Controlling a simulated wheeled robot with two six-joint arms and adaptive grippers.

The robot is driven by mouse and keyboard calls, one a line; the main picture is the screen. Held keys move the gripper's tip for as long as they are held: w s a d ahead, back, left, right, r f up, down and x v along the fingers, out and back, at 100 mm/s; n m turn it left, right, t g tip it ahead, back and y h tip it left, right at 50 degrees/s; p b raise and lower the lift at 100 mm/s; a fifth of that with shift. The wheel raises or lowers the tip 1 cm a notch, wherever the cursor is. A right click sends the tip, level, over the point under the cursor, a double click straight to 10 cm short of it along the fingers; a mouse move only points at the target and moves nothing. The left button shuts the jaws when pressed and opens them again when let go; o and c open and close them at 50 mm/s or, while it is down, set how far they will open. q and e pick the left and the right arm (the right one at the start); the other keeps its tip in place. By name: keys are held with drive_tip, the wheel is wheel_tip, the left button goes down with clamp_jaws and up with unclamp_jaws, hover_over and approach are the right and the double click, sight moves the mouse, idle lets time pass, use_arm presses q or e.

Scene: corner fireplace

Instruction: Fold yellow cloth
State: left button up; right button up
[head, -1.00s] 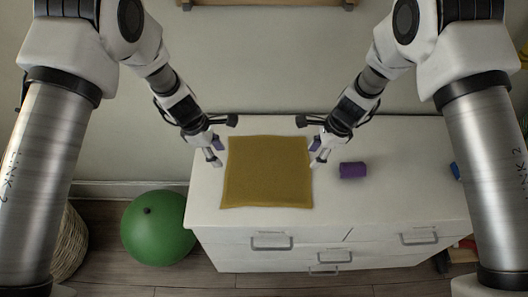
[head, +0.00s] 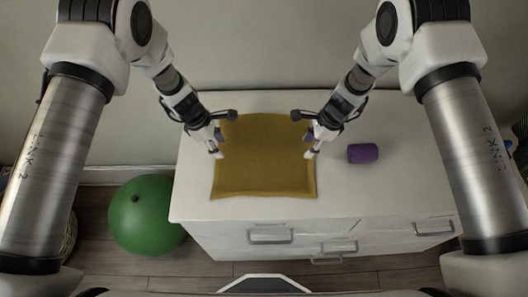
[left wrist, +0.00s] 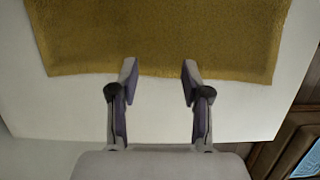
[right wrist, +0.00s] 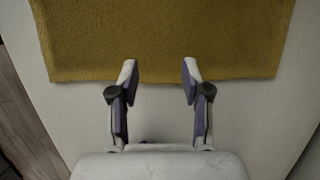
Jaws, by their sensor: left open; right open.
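The yellow cloth (head: 265,165) lies flat and spread out on the white cabinet top, roughly square. My left gripper (head: 218,147) is open at the cloth's left edge, and my right gripper (head: 312,147) is open at its right edge. In the left wrist view the open fingers (left wrist: 160,80) reach the edge of the cloth (left wrist: 160,35), with nothing between them. In the right wrist view the open fingers (right wrist: 160,80) reach the opposite edge of the cloth (right wrist: 165,35), also empty. I cannot tell whether the fingertips touch the cloth.
A purple cylinder (head: 363,153) lies on the cabinet top (head: 420,160) to the right of the cloth. A green ball (head: 147,215) sits on the floor left of the cabinet. Drawers with handles (head: 269,234) face the front. The wall stands behind.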

use_arm(q)
drive_tip(key=shift+s+f, duration=0.1)
drive_tip(key=shift+f, duration=0.4)
use_arm(e)
drive_tip(key=shift+s+f, duration=0.1)
drive_tip(key=shift+f, duration=0.4)
use_arm(q)
drive_tip(key=shift+f, duration=0.3)
use_arm(e)
drive_tip(key=shift+f, duration=0.3)
use_arm(q)
drive_tip(key=shift+f+b, duration=0.3)
drive_tip(key=shift+b, duration=0.05)
use_arm(e)
drive_tip(key=shift+f, duration=0.3)
use_arm(q)
drive_tip(key=shift+r, duration=0.1)
drive_tip(key=c, duration=0.4)
use_arm(e)
drive_tip(key=shift+r, duration=0.15)
drive_tip(key=c, duration=0.4)
use_arm(q)
clamp_jaws()
use_arm(e)
clamp_jaws()
use_arm(q)
drive_tip(key=shift+s, duration=0.1)
use_arm(e)
drive_tip(key=shift+s, duration=0.1)
